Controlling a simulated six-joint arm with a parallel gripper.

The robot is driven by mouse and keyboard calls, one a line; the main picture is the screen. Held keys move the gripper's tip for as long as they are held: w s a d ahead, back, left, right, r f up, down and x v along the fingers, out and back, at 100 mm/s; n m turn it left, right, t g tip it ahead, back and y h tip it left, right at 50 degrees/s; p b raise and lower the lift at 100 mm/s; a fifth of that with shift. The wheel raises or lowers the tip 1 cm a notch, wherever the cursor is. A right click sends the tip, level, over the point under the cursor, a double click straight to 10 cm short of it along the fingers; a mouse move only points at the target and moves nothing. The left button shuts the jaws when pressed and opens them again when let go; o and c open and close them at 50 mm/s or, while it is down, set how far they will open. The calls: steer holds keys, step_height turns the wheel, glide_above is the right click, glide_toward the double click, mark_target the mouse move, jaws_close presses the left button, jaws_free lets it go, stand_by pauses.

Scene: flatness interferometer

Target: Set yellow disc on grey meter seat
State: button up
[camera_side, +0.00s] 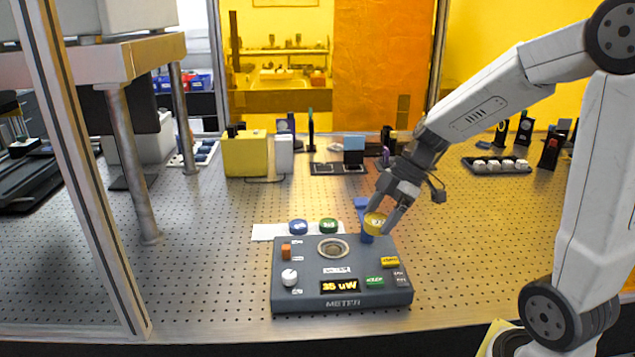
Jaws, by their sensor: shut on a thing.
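My gripper (382,219) is shut on the yellow disc (375,222) and holds it near the back right corner of the grey meter (300,268). The disc is tilted, with its face partly toward the camera. The round seat (332,248) is on the meter's top, left of the disc, and looks empty, with a pale ring around a darker middle. The meter's display (340,287) reads "35 uW". A blue piece (367,238) shows just below the disc; its full shape is partly hidden by the disc and gripper.
A blue disc (298,227) and a green disc (328,226) lie on a white strip (268,232) behind the meter. The meter has a white knob (289,277) and an orange switch (286,251). A yellow box (245,154) stands farther back. The perforated table left of the meter is clear.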

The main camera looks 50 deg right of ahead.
steer(key=w+d+f, duration=0.1)
steer(key=w+f, duration=0.2)
steer(key=w, duration=0.4)
glide_above(330, 251)
steer(key=s+d, duration=0.1)
steer(key=s, duration=0.1)
step_height(330, 251, down, 4)
steer(key=shift+f, duration=0.2)
steer(key=shift+w+f, duration=0.5)
steer(key=shift+w+d+f, duration=0.1)
steer(key=shift+w+f, duration=0.1)
steer(key=shift+f, duration=1.65)
steer(key=shift+f, duration=0.1)
steer(key=shift+f, duration=0.3)
